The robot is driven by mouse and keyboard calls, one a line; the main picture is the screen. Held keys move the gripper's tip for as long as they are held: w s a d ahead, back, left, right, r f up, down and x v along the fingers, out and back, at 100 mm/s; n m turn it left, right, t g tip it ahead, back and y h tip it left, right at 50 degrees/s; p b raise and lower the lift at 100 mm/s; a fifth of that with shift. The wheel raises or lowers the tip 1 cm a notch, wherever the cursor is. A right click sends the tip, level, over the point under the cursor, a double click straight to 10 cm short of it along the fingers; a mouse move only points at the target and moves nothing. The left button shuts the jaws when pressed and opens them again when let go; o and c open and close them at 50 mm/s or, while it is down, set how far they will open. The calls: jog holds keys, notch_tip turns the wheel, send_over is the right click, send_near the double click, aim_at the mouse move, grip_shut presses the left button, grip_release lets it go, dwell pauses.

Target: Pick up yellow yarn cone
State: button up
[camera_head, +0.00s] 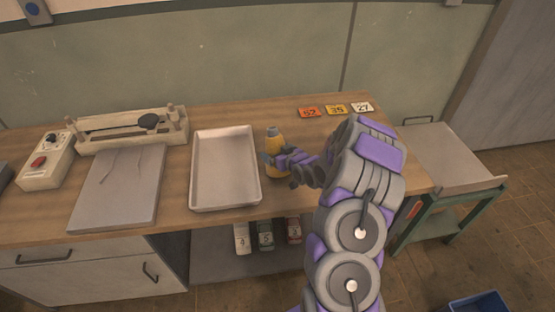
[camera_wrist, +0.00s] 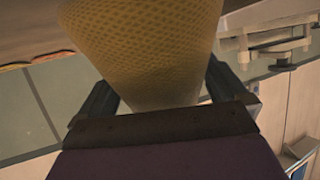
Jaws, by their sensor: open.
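The yellow yarn cone (camera_head: 274,143) stands upright on the wooden table, just right of the metal tray in the head view. Its lower part is partly hidden by my gripper (camera_head: 270,163). In the wrist view the cone (camera_wrist: 145,45) fills the upper middle, close up, with a cross-wound yellow surface. My gripper (camera_wrist: 165,95) is open there, with one dark finger on each side of the cone. I cannot tell whether either finger touches it.
The metal tray (camera_head: 195,170) lies close left of the cone. A grey slab (camera_head: 117,188), a balance-like device (camera_head: 130,132) and a control box (camera_head: 45,162) stand further left. Numbered tags (camera_head: 336,110) lie at the back right. A green-framed cart (camera_head: 450,160) stands right of the table.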

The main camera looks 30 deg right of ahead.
aim_at(278, 144)
jog(key=shift+c, duration=0.3)
jog(key=c, duration=1)
jog(key=shift+c, duration=0.2)
jog(key=shift+r, duration=0.15)
jog(key=shift+w+r, duration=0.1)
jog(key=shift+r, duration=0.15)
notch_tip(278, 144, up, 3)
jog(key=shift+r+p, duration=0.1)
jog(key=shift+p, duration=0.5)
jog(key=s+a+r+p, duration=0.1)
jog(key=s+a+p, duration=0.2)
jog(key=s, duration=1)
jog(key=shift+a+r+p, duration=0.15)
jog(key=shift+a+p, duration=0.15)
jog(key=shift+p, duration=0.3)
